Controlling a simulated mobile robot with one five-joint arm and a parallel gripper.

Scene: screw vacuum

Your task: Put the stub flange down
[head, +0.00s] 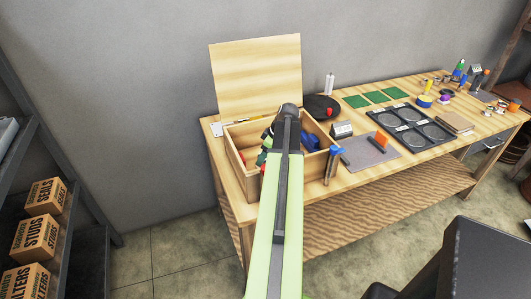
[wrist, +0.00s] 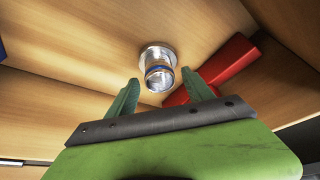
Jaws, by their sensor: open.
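The stub flange (wrist: 157,57) is a shiny metal flange with a round base and a short tube with blue and orange bands. In the wrist view it rests by its base on a bare wooden surface inside the wooden box (head: 239,165). My gripper (wrist: 160,77) is open, with one green finger on each side of the flange's tube end and a gap visible to each. In the head view my arm hides the flange, and the gripper shows only in part inside the box.
A red object (wrist: 222,68) lies close to the right finger. The box's lid (head: 256,72) stands open at the back. The workbench (head: 355,180) also bears a grey mat (head: 362,156), a dark tray (head: 411,130) and green squares (head: 375,97). Shelves with cartons (head: 45,196) stand at left.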

